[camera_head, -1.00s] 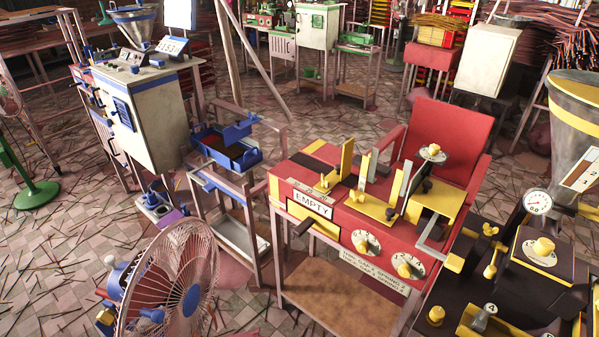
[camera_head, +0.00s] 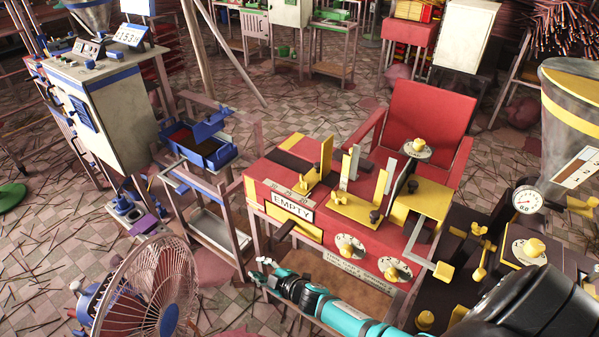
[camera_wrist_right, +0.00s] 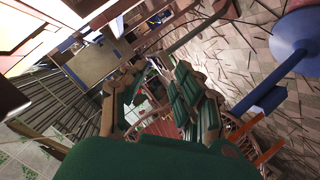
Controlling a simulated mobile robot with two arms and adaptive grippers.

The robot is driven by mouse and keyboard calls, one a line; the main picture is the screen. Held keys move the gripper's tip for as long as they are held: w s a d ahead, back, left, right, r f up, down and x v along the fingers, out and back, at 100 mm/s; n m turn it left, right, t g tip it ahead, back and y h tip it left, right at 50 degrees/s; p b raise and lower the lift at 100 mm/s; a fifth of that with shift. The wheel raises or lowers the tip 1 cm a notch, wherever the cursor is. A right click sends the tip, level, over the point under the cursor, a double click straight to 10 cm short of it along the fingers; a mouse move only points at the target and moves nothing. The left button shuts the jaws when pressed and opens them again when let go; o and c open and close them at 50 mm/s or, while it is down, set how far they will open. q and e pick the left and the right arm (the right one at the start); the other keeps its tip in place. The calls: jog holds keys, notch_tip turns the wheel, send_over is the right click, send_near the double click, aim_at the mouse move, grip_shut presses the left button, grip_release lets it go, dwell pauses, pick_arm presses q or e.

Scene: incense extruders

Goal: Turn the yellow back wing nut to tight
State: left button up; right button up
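A small yellow wing nut (camera_head: 478,229) sits at the back of the dark machine (camera_head: 440,292) at the right of the head view. Another yellow nut (camera_head: 479,273) sits nearer the front. Whether the back one is tight or loose is too small to tell. My right gripper (camera_head: 262,267) comes in from the lower right, in front of the red machine and well left of the wing nuts. In the right wrist view its fingers (camera_wrist_right: 158,100) stand apart with nothing between them. My left gripper is not in view.
The red machine (camera_head: 325,235) with yellow plates and an EMPTY sign (camera_head: 292,207) stands left of the dark machine. A pressure gauge (camera_head: 527,200) and a large hopper (camera_head: 570,115) stand at the right. A fan (camera_head: 150,290) is at the lower left.

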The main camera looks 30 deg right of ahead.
jog(key=w+a+r+n+g+y, duration=0.25)
jog(key=r+n, duration=0.35)
jog(key=r, duration=0.3)
jog(key=w+a+r+n+g+y+p, duration=0.1)
jog(key=w+a+r+n+y, duration=0.4)
jog(key=r, duration=0.4)
jog(key=w+a+r+n+g+y, duration=0.1)
jog(key=w+a+r+n+y, duration=0.15)
jog(key=r+n, duration=0.55)
jog(key=n+g+h+p, duration=0.1)
jog(key=n+g+h, duration=0.3)
jog(key=g+h, duration=0.75)
send_near(304, 178)
jog(key=f+t+p, duration=0.1)
jog(key=f, duration=0.2)
jog(key=s+a+f+t+h+p, duration=0.1)
jog(key=f, duration=0.1)
jog(key=s+a+f+h, duration=0.1)
jog(key=f, duration=0.2)
jog(key=shift+s+f+t+p, duration=0.25)
jog(key=shift+f+t+p, duration=0.05)
jog(key=shift+t+p, duration=0.1)
grip_shut()
